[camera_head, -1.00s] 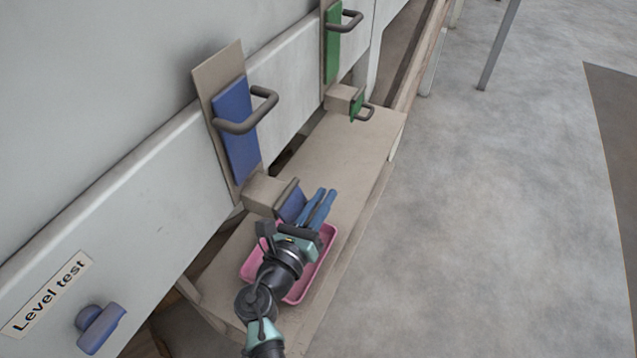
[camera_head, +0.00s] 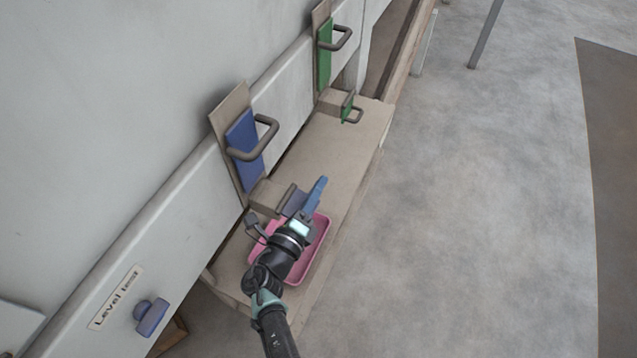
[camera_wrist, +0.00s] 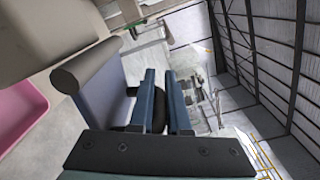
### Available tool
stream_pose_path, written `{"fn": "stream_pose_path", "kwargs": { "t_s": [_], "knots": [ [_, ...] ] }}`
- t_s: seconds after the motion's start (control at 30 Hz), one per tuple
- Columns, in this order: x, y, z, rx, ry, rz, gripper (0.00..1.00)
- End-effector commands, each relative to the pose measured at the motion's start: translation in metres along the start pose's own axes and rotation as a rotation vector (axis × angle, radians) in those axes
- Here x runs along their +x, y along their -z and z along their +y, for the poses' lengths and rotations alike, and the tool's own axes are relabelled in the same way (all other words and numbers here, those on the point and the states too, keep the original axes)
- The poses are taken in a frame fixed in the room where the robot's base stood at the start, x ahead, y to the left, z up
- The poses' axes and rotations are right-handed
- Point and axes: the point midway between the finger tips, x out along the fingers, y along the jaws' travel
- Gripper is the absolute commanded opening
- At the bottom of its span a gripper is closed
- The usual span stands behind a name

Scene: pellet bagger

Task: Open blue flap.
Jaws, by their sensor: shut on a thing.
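The small blue flap (camera_head: 296,201) with a dark loop handle is at the end of a beige spout, above a pink tray. It appears as a blue-grey plate in the wrist view (camera_wrist: 103,97), with a thick dark handle bar (camera_wrist: 84,66) beside it. My gripper (camera_head: 318,190) is at the flap. In the wrist view its two blue fingers (camera_wrist: 164,98) are close together around a dark part of the handle. My gripper hides much of the handle in the head view. I cannot tell how far the flap is tilted.
The pink tray (camera_head: 322,240) lies below my gripper on a beige shelf (camera_head: 335,150). A larger blue plate with a handle (camera_head: 243,137) is above the spout. A green flap (camera_head: 347,107) and green plate (camera_head: 324,55) are farther back. Open floor is to the right.

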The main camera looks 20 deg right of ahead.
Motion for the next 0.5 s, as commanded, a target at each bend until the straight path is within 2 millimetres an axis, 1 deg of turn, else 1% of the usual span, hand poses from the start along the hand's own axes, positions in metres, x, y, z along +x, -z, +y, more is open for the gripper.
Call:
{"fn": "stream_pose_path", "kwargs": {
  "t_s": [0.03,0.23,0.5],
  "knots": [
    [0.0015,-0.0027,-0.0051,-0.020,0.003,0.001,0.00],
    [0.0015,-0.0046,-0.0062,-0.082,0.004,0.003,0.00],
    [0.0013,-0.0049,-0.0058,-0.105,0.004,0.003,0.00]
  ]
}}
